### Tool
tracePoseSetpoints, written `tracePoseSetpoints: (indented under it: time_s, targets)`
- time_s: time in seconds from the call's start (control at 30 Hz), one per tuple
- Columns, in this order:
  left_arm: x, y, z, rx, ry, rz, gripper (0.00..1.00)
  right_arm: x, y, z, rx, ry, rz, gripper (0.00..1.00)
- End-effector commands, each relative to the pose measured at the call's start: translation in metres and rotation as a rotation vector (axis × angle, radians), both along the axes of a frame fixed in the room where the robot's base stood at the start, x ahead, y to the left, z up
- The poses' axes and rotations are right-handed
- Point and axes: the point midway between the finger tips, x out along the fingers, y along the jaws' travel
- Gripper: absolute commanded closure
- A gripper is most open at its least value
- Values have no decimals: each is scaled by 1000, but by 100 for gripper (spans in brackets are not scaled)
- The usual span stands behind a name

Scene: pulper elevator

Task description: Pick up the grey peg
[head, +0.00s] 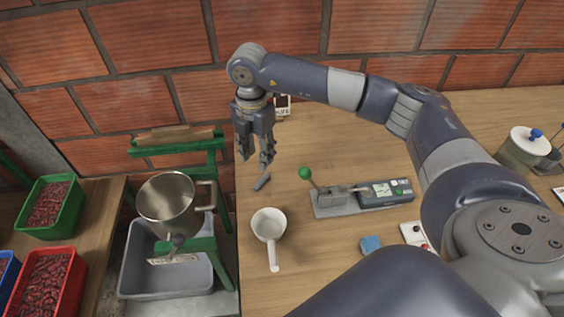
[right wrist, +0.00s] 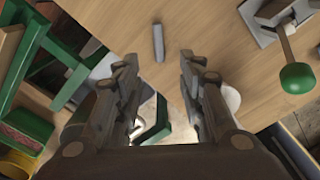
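The grey peg (head: 261,182) lies on its side on the wooden table near its left edge. In the right wrist view the peg (right wrist: 158,43) lies beyond the fingertips, lined up with the gap between them. My right gripper (head: 256,160) points down above the table, just behind and above the peg. In the right wrist view its fingers (right wrist: 157,62) are spread apart with nothing between them. My left gripper is not in view.
A white cup with a handle (head: 269,226) and a grey device with a green-knobbed lever (head: 340,201) stand near the peg. A metal pot (head: 168,204) on a green frame is left of the table edge. A blue block (head: 371,244) lies in front.

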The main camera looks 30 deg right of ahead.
Motion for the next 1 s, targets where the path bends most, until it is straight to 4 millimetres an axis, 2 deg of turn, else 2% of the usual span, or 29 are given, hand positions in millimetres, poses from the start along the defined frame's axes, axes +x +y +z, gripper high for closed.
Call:
tracePoseSetpoints:
  time_s: [0.17,0.4,0.5,0.67,0.83,1.0]
  targets:
    - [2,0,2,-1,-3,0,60,-1,2,-7,1,3,4,64]
    - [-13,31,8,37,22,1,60,-1,1,-44,2,4,1,64]
    - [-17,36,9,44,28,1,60,0,1,-53,2,1,2,64]
    - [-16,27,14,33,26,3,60,1,-1,-65,1,3,2,64]
    - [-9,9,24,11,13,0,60,3,-5,-91,1,4,3,64]
    - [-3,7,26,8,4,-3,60,4,-4,-107,2,0,3,64]
